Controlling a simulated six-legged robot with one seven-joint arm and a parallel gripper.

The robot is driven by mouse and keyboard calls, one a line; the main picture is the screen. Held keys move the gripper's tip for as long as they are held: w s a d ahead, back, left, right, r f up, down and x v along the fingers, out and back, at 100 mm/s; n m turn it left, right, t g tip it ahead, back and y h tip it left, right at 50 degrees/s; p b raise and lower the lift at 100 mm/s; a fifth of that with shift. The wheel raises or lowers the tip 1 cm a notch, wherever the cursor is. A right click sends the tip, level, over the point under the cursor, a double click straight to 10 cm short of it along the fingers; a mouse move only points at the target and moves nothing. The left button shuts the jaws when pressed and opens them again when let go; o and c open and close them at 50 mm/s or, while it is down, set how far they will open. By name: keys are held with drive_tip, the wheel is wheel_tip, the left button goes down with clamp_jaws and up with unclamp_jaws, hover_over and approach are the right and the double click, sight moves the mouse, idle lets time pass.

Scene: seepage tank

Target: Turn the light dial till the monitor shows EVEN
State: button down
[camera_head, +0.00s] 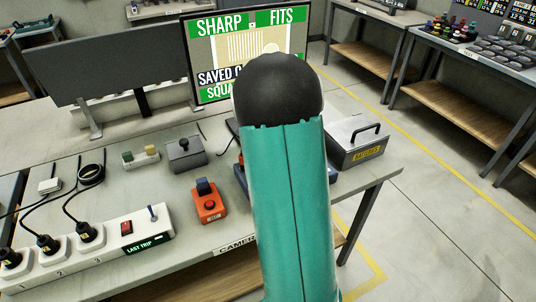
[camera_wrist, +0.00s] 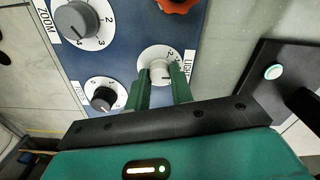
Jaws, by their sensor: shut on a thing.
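The light dial (camera_wrist: 158,66), a pale grey knob on a white numbered disc, is on a blue panel in the wrist view. A "LIGHT" label stands to its right. My gripper (camera_wrist: 161,72) has its green fingers shut on the knob from either side; they cover part of the scale. The monitor (camera_head: 245,48) stands behind my arm in the head view. It shows "SHARP" and "FITS" on green at the top, "SAVED" in a dark band, and "SQUA..." on green below. My arm hides its lower right, so any word there cannot be read.
The zoom dial (camera_wrist: 75,20) and a black-knobbed dial (camera_wrist: 103,98) are left of my gripper on the same panel. An orange knob (camera_wrist: 176,5) is at the top. On the bench are an orange switch box (camera_head: 209,203) and a grey case (camera_head: 357,143).

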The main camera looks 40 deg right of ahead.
drive_tip(key=c, duration=1.2)
unclamp_jaws()
wheel_tip(320, 180, up, 14)
drive_tip(key=shift+f, duration=0.1)
drive_tip(key=s+a+r+n+t, duration=0.2)
drive_tip(key=a+r+n, duration=0.2)
drive_tip(key=a, duration=0.6)
drive_tip(key=s+a+n+t, duration=0.1)
drive_tip(key=s+a+n, duration=0.6)
drive_tip(key=a, duration=0.3)
drive_tip(key=s+a+n+t, duration=0.2)
drive_tip(key=s+a+n, duration=0.5)
drive_tip(key=a, duration=0.4)
drive_tip(key=shift+s+f+t, duration=0.3)
drive_tip(key=shift+s+f, duration=0.05)
